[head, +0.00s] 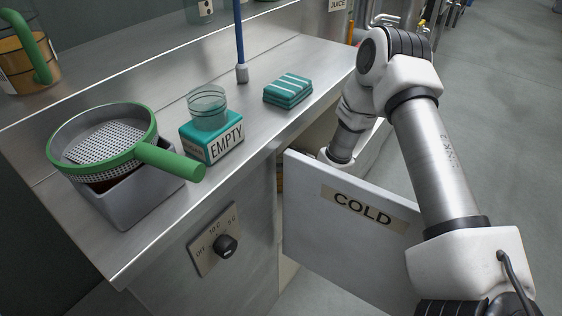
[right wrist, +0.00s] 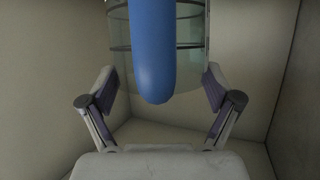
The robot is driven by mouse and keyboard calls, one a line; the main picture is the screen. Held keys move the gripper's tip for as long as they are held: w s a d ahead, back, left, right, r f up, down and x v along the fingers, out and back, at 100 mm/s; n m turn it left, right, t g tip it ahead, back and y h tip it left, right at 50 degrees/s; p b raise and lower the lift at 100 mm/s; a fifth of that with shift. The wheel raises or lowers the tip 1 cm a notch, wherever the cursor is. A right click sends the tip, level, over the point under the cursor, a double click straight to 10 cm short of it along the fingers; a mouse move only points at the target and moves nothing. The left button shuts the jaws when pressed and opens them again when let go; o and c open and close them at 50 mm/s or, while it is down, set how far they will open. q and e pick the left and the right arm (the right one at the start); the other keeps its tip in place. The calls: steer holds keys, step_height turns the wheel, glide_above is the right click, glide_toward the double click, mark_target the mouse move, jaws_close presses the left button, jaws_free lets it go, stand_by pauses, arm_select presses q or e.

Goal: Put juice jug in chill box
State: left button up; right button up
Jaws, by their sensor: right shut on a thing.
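The clear jug with a blue handle (right wrist: 153,60) is in the right wrist view, upright as far as I can tell. My right gripper (right wrist: 160,88) is shut on it, one finger on each side of the handle. Pale walls (right wrist: 50,70) surround the jug and gripper, like the inside of the chill box. In the head view the chill box door (head: 340,235), marked COLD, stands open. My right arm reaches down behind this door, which hides the gripper and jug. The jug's base and any contact with a floor are not clear. My left gripper is not in view.
On the steel counter (head: 150,250) are a green-rimmed strainer (head: 100,140) over a metal bin, a glass on a teal EMPTY block (head: 212,150), and a folded teal cloth (head: 288,90). A green-handled jug (head: 25,60) stands at upper left. A dial (head: 225,245) is on the counter front.

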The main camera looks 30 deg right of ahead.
steer(key=shift+r, duration=0.1)
steer(key=o, duration=1.5)
steer(key=shift+o, duration=0.2)
steer(key=p+v, duration=0.4)
steer(key=v, duration=0.8)
